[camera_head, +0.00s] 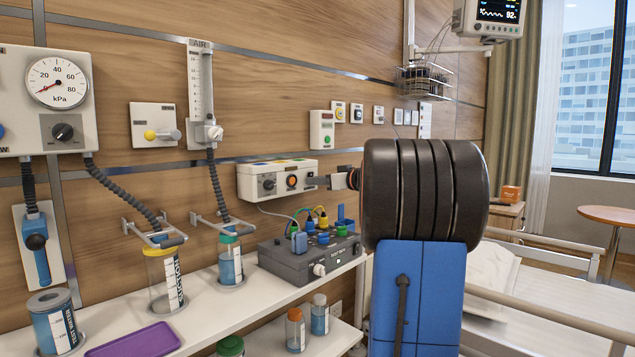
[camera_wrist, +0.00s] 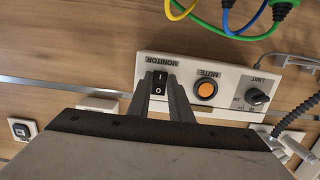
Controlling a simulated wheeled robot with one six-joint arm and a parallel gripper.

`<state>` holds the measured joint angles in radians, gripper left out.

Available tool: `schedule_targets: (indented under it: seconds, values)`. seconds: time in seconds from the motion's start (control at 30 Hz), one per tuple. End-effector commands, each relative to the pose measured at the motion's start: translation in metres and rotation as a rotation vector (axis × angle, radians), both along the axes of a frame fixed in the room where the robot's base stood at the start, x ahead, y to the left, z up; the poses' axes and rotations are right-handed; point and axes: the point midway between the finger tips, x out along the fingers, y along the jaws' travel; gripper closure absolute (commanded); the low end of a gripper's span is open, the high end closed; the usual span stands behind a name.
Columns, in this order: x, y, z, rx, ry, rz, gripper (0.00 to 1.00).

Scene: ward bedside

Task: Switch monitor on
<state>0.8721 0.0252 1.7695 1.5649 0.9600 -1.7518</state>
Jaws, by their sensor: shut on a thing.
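The white control box (camera_head: 278,181) is on the wood-panelled wall, and it shows upside down in the wrist view (camera_wrist: 220,70). Its black rocker switch (camera_wrist: 159,82), marked I and O, is under the MONITOR label. My gripper (camera_wrist: 158,90) is at the box with a finger on each side of the switch and is shut on it. The head view shows my gripper (camera_head: 322,182) at the box's right end; the switch is hidden there. The monitor (camera_head: 490,17) at top right has a lit screen with a trace and 92.
An orange MUTE button (camera_wrist: 205,90) and a LIMIT knob (camera_wrist: 258,97) are beside the switch. A grey unit (camera_head: 310,259) with coloured cables stands on the white shelf below. Jars, a purple tray (camera_head: 134,341) and a bed (camera_head: 560,295) are also in view.

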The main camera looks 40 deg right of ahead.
Motion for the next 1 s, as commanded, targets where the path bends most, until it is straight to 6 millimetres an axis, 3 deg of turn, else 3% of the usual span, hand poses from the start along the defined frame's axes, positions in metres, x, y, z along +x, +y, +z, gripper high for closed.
schedule_targets:
  seconds: [0.1,0.13,0.2,0.63,1.0]
  values:
    - [0.0,0.0,0.0,0.0,0.0,0.001,1.0]
    - [0.0,0.0,0.0,0.0,0.0,0.001,0.79]
    - [0.0,0.0,0.0,0.0,0.0,0.001,0.62]
    - [-0.008,-0.002,0.002,0.0,0.0,-0.002,0.62]
    - [-0.071,-0.009,0.01,-0.002,0.001,-0.004,0.62]
